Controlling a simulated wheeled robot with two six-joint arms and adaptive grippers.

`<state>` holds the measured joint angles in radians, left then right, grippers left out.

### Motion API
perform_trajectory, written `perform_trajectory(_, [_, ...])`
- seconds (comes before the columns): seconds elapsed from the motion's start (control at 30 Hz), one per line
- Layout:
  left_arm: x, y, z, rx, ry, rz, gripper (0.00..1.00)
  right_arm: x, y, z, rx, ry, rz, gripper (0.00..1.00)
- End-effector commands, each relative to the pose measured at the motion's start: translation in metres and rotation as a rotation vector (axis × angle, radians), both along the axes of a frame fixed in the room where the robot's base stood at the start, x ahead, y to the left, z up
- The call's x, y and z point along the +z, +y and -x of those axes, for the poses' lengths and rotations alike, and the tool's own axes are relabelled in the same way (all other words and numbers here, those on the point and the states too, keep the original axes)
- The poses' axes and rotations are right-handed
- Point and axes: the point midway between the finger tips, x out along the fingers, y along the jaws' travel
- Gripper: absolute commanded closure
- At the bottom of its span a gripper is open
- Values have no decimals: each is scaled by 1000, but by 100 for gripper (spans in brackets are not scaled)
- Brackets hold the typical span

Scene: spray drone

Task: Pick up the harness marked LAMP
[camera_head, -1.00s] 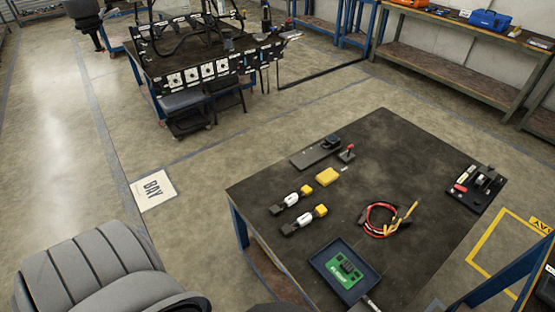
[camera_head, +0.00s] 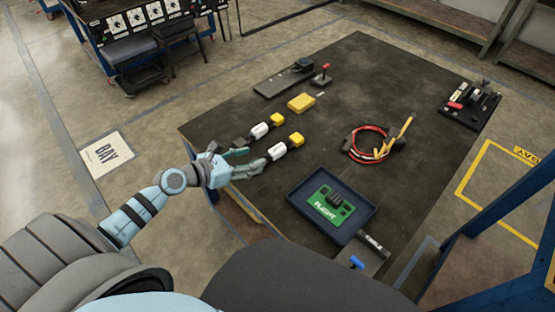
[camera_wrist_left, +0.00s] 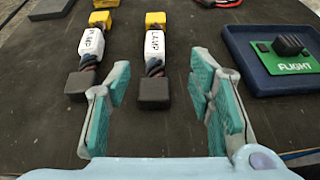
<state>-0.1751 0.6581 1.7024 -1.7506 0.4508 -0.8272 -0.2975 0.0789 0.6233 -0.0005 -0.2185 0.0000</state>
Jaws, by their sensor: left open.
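Two short harnesses lie side by side on the dark bench, each with a yellow connector, a white label sleeve and a black end block. In the left wrist view, the right harness (camera_wrist_left: 154,52) carries a label that seems to read LAMP. The left one's label (camera_wrist_left: 91,44) ends in MP and its start is hard to read. In the head view the LAMP harness is the nearer one (camera_head: 278,151), the other the farther one (camera_head: 259,130). My left gripper (camera_head: 254,160) is open, its fingers (camera_wrist_left: 160,75) apart either side of the LAMP harness's black end, empty. My right gripper is out of view.
A blue tray (camera_head: 298,207) with a green FLIGHT board (camera_head: 331,205) sits right of the harnesses. A yellow block (camera_head: 301,103), a red cable loop (camera_head: 366,150) and a black tool holder (camera_head: 468,104) lie farther off.

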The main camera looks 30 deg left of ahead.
Motion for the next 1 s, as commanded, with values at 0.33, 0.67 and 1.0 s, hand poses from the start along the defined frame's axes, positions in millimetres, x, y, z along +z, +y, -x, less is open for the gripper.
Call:
perform_trajectory(0.33, [-26, -21, -54, 3, 1, 7, 52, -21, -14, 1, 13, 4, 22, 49])
perform_trajectory(0.67, [-41, -32, -94, 3, 2, 6, 52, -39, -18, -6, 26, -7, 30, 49])
perform_trajectory(1.0, [-41, -32, -93, 3, 2, 7, 85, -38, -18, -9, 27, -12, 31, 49])
